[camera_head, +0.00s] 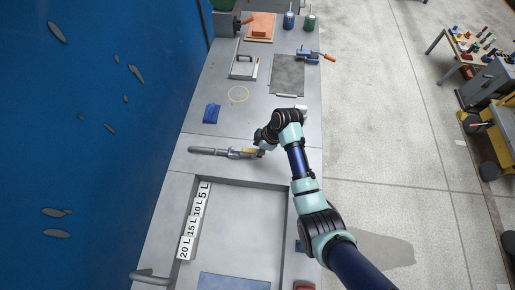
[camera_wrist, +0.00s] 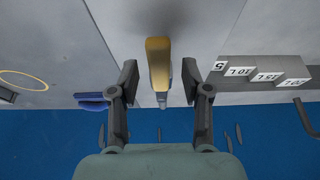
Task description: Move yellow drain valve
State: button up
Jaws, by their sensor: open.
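The yellow drain valve (camera_head: 249,151) is at the far side of the shallow mould recess, at the right end of a grey pipe (camera_head: 208,151). In the wrist view its yellow handle (camera_wrist: 158,60) points away from my gripper's palm, with a short grey stem below it. My gripper (camera_wrist: 159,82) is open, with one finger on each side of the handle and a visible gap on both sides. In the head view my wrist is just right of the valve and partly hides its right end; the fingertips are hard to make out there.
A label strip (camera_head: 195,220) marked 5 L to 20 L lies along the recess's left side. A blue block (camera_head: 211,113) and a yellow ring (camera_head: 238,94) lie beyond the valve. A trowel (camera_head: 244,67), a grey plate (camera_head: 287,75) and bottles (camera_head: 289,20) are further back.

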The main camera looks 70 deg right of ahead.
grip_shut()
jog(key=shift+r, duration=0.1)
dwell(0.3)
